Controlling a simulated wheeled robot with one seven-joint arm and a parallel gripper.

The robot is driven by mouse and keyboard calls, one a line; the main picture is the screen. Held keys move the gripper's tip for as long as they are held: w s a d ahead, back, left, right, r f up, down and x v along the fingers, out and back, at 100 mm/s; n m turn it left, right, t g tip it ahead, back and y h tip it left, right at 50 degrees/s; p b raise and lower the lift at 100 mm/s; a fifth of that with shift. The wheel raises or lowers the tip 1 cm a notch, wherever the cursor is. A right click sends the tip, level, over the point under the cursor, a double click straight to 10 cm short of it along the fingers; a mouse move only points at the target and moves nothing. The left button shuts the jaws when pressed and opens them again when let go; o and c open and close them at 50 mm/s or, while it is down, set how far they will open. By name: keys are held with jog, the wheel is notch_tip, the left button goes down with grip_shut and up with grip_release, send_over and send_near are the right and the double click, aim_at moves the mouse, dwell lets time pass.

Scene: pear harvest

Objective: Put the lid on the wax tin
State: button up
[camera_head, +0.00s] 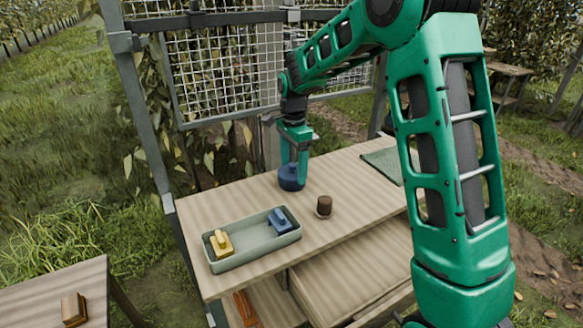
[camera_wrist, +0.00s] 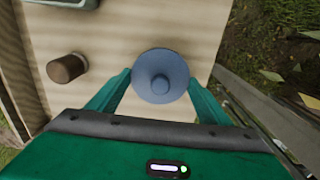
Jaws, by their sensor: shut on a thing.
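A round blue lid (camera_wrist: 143,83) with a central knob shows between my fingers in the wrist view. My gripper (camera_wrist: 160,84) is shut on it, one finger on each side. In the head view my gripper (camera_head: 292,164) points straight down over the table's far side. The blue round shape (camera_head: 291,182) at its tips is at or just above the tabletop. I cannot tell there whether it is the lid alone or the lid over the wax tin. The lid hides whatever is under it in the wrist view.
A small brown cylinder (camera_head: 324,207) stands nearby on the wooden table (camera_head: 245,206). A grey-green tray (camera_head: 257,256) holds a yellow block-like item (camera_head: 221,243) and a blue one (camera_head: 280,221). A green mat (camera_head: 384,165) lies at the right. A wire mesh panel (camera_head: 225,72) stands behind.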

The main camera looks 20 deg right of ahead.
aim_at(293, 164)
jog(key=shift+f, duration=0.5)
jog(key=o, duration=0.7)
jog(key=shift+o, duration=0.2)
jog(key=shift+r, duration=5.4)
